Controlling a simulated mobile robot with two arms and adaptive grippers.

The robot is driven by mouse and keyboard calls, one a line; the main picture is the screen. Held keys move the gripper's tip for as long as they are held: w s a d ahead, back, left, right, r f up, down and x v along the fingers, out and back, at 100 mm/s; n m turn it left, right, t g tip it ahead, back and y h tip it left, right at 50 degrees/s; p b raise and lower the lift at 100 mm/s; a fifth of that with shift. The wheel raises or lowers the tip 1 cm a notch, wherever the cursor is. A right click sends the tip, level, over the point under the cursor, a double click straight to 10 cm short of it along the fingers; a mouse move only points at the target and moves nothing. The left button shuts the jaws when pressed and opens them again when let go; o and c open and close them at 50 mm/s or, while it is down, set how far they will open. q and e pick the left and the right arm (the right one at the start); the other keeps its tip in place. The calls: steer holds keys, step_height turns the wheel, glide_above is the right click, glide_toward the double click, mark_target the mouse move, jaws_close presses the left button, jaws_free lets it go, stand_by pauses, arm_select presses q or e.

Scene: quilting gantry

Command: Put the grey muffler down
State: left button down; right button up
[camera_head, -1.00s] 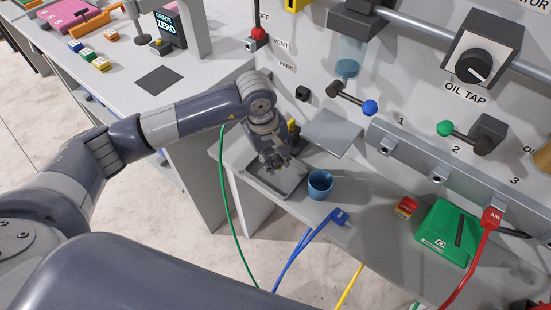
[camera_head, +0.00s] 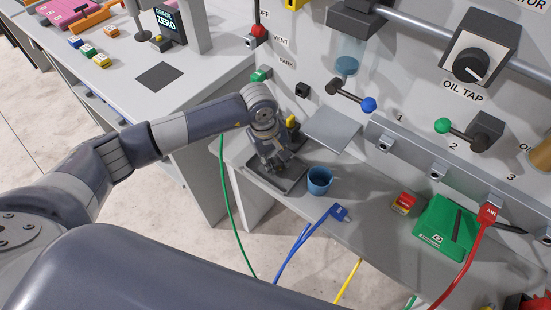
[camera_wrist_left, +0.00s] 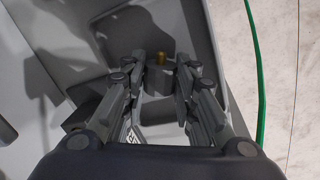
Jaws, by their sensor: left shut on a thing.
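The grey muffler (camera_wrist_left: 158,78), a small grey block with a brass end, sits between the fingertips of my left gripper (camera_wrist_left: 160,88) in the left wrist view. The gripper is shut on it. In the head view my left gripper (camera_head: 276,168) points down over the shallow grey tray (camera_head: 293,188) on the lower bench. The tray also shows below the gripper in the left wrist view (camera_wrist_left: 150,25). The muffler is hard to make out in the head view, and I cannot tell whether it touches the tray floor. My right gripper is not in view.
A blue mug (camera_head: 319,181) stands just right of the tray. A blue hose connector (camera_head: 338,212), a red box (camera_head: 403,203) and a green case (camera_head: 446,228) lie farther right. The panel with levers (camera_head: 352,97) rises behind. A green hose (camera_head: 222,190) hangs left of the bench.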

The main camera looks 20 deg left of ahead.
arm_select(q)
steer(key=shift+f, duration=0.3)
steer(key=c, duration=1.3)
jaws_free()
steer(key=shift+r, duration=0.1)
steer(key=shift+r+p, duration=0.75)
steer(key=shift+r, duration=0.1)
steer(key=shift+s+a+r+b, duration=0.25)
steer(key=shift+r+b, duration=0.2)
steer(key=shift+r, duration=1.4)
steer(key=shift+s+a+r+b, duration=0.25)
steer(key=shift+r+b, duration=0.2)
steer(key=shift+r, duration=1.4)
steer(key=shift+s+a+r+b, duration=0.25)
steer(key=shift+r+b, duration=0.2)
steer(key=shift+r, duration=1.4)
